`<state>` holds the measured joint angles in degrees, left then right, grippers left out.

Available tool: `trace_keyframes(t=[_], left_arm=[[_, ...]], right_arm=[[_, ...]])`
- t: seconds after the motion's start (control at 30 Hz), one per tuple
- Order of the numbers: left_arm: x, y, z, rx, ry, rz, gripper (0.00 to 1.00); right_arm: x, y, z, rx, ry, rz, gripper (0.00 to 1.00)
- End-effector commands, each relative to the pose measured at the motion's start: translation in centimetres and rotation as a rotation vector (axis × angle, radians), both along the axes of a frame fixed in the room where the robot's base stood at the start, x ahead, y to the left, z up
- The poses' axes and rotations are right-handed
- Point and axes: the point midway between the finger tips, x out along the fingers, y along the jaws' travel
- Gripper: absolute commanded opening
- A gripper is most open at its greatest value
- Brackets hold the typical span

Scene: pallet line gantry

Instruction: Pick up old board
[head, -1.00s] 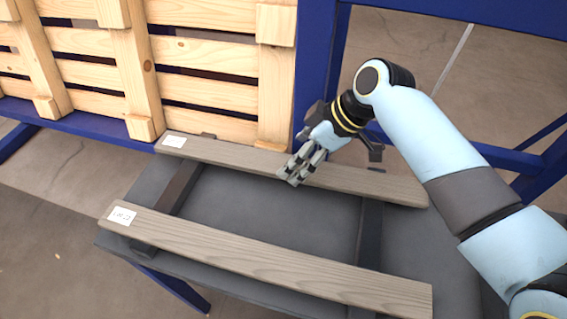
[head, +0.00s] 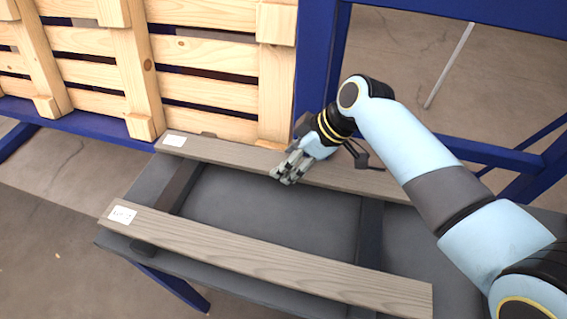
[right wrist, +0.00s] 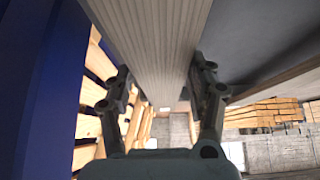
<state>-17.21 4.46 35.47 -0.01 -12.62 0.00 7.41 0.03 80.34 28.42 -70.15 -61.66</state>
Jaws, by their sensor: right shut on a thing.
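Two long grey-brown boards, each with a white label at its left end, lie roughly parallel on crossbars of a dark table. The far board (head: 225,153) runs along the table's back edge; the near board (head: 260,254) lies along the front. I cannot tell by label which one is the old board. My right gripper (head: 290,168) is at the middle of the far board, shut on it. In the right wrist view the far board (right wrist: 160,40) passes between the fingers of the gripper (right wrist: 160,72). The arm hides the far board's right end. My left gripper is not in view.
The dark table (head: 275,205) has bare room between the boards. A pale wooden pallet (head: 205,92) stands upright behind at the left, by a blue frame post (head: 315,60). A blue rail (head: 470,150) runs behind my right arm.

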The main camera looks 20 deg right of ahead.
Motion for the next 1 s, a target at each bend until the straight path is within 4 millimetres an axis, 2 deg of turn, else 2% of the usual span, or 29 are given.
trace_keyframes(t=[0.27,0.37,0.7,0.83,1.0], left_arm=[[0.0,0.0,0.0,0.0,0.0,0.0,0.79],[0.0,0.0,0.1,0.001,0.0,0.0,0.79],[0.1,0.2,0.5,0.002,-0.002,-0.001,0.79],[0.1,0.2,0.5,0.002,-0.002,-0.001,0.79],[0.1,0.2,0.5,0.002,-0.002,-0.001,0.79]], right_arm=[[0.0,0.0,0.1,0.0,-0.001,-0.001,0.13],[0.1,0.0,0.9,0.001,-0.003,-0.001,0.13],[0.1,0.0,7.7,0.0,-0.005,0.0,0.13],[0.1,0.0,9.4,0.001,-0.004,0.001,0.13],[0.1,0.0,10.1,0.001,-0.001,0.0,0.13]])
